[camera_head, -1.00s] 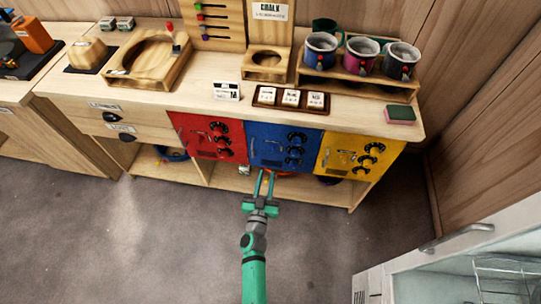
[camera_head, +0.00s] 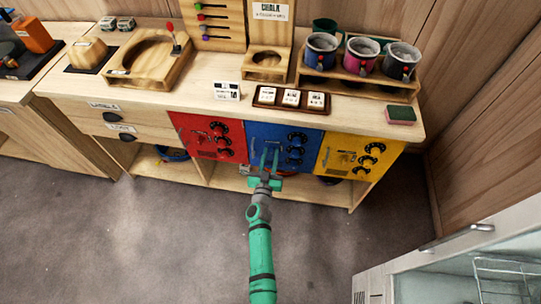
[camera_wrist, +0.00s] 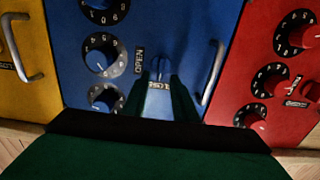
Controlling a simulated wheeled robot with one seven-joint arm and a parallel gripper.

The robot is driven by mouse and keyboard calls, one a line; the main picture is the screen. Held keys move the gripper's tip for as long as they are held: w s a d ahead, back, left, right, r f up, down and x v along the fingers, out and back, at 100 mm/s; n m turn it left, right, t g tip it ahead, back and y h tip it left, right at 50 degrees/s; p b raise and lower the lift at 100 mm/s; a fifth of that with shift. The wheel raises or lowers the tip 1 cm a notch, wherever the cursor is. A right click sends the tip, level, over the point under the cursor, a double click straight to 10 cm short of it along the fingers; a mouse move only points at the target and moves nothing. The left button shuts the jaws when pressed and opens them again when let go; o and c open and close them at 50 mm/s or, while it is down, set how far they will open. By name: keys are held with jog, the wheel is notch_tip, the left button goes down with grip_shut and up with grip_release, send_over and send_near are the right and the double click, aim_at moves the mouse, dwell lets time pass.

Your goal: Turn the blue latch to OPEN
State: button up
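The blue door (camera_head: 259,136) has a column of black dials and a bar handle. In the wrist view the blue door (camera_wrist: 180,20) fills the middle, with an OPEN label (camera_wrist: 139,62) and another label between my fingers. A small part that looks like the latch (camera_wrist: 160,68) shows just past the fingertips; its exact angle is hard to tell. My gripper (camera_head: 270,157) is in front of the lower part of the blue door. In the wrist view my gripper (camera_wrist: 161,80) has its fingers apart, around the lower label. I cannot tell whether they touch the latch.
The door handle (camera_wrist: 213,72) is close beside my fingers in the wrist view. A red door (camera_head: 208,136) and a yellow door (camera_head: 345,155), both with dials, flank the blue one. Mugs (camera_head: 362,56) and wooden holders stand on the counter above. The floor in front is clear.

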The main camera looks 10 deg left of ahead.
jog(key=shift+d, duration=0.1)
jog(key=shift+s, duration=0.1)
grip_shut()
